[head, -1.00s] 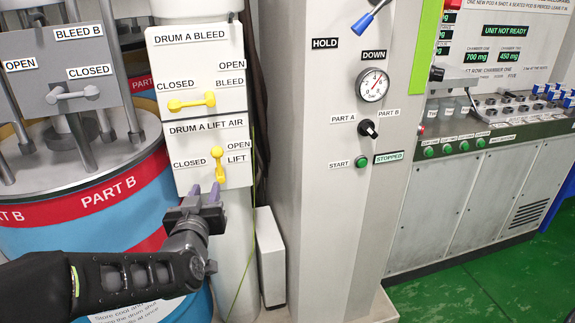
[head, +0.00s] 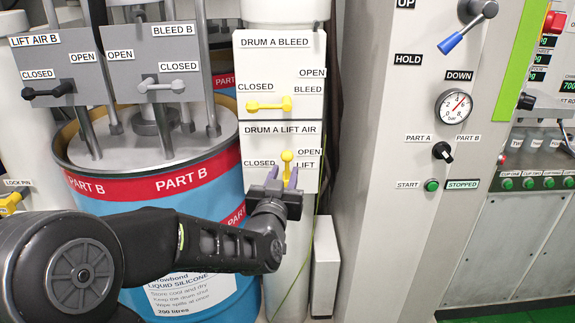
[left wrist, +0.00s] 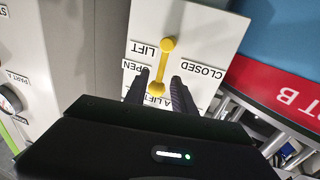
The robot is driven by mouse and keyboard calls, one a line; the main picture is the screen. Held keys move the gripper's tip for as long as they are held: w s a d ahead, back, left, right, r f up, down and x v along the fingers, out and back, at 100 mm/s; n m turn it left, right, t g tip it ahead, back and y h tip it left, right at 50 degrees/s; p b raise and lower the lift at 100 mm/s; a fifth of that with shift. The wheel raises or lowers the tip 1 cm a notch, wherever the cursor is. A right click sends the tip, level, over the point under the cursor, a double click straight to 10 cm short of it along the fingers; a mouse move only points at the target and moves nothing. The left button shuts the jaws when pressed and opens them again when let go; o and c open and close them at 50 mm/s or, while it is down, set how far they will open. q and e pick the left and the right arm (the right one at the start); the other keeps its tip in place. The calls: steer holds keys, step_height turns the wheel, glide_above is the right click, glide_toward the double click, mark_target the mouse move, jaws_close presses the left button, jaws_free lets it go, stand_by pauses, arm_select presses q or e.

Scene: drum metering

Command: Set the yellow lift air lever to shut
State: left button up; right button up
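The yellow lift air lever (head: 287,164) is on the white Drum A Lift Air panel (head: 252,150). It stands upright, between the CLOSED label on the left and the OPEN and LIFT labels on the right. My right gripper is in no view.
The yellow Drum A Bleed lever (head: 268,104) lies level just above. To the left are the grey Bleed B lever (head: 168,90), the black Lift Air B lever (head: 48,90) and the blue Part B drum (head: 150,215). The grey press column (head: 385,200) stands right.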

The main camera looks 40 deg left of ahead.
mark_target(287, 167)
arm_select(q)
steer(key=x, duration=0.4)
steer(key=shift+w+a, duration=0.15)
steer(key=shift+c, duration=0.4)
jaws_close()
stand_by(0.9)
